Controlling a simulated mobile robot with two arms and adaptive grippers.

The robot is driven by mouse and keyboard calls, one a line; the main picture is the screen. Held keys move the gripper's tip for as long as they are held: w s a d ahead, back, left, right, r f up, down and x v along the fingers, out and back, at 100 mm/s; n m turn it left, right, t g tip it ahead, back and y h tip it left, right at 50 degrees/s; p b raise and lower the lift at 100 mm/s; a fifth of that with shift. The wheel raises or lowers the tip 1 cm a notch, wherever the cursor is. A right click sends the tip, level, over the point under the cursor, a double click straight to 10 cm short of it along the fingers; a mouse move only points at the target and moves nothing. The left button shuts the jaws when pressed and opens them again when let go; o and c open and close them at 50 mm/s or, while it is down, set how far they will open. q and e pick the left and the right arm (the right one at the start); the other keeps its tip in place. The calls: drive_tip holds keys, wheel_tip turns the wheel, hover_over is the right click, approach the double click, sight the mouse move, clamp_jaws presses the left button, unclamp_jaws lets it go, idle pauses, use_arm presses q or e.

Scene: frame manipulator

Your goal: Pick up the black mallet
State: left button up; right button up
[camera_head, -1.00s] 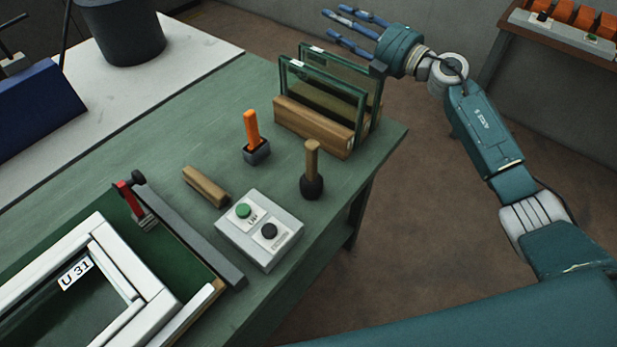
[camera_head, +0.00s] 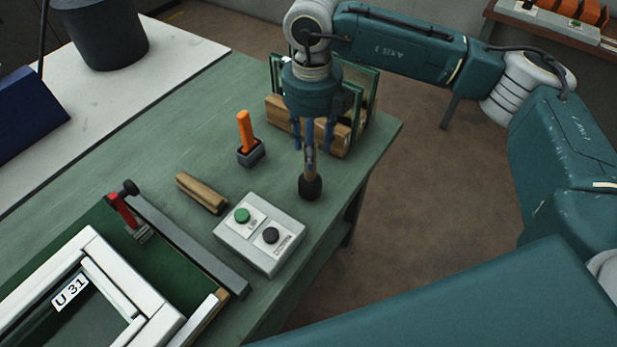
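The black mallet (camera_head: 311,187) stands upright on the green table, its black head down and its wooden handle up. My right gripper (camera_head: 312,150) points straight down over the mallet. Its blue fingers are spread around the upper part of the handle, with a gap visible at the sides, so it looks open. One finger hides part of the handle, and the handle's top is hidden. My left gripper is not in view.
Glass panes in a wooden rack (camera_head: 281,115) stand just behind my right gripper. An orange-handled tool (camera_head: 247,133), a wooden block (camera_head: 202,193) and a button box (camera_head: 259,235) are nearby. A white frame (camera_head: 150,287) lies at the lower left. The table's right edge is close.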

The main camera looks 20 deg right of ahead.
drive_tip(key=shift+f, duration=0.7)
drive_tip(key=shift+s+f+p, duration=0.1)
drive_tip(key=shift+f+p, duration=0.25)
drive_tip(key=shift+p, duration=0.15)
drive_tip(key=f+p, duration=0.1)
drive_tip(key=f, duration=0.2)
drive_tip(key=shift+a+f+p, duration=0.2)
drive_tip(key=shift+f+p, duration=0.1)
drive_tip(key=shift+p, duration=0.1)
drive_tip(key=shift+f, duration=0.45)
drive_tip(key=shift+c, duration=0.5)
clamp_jaws()
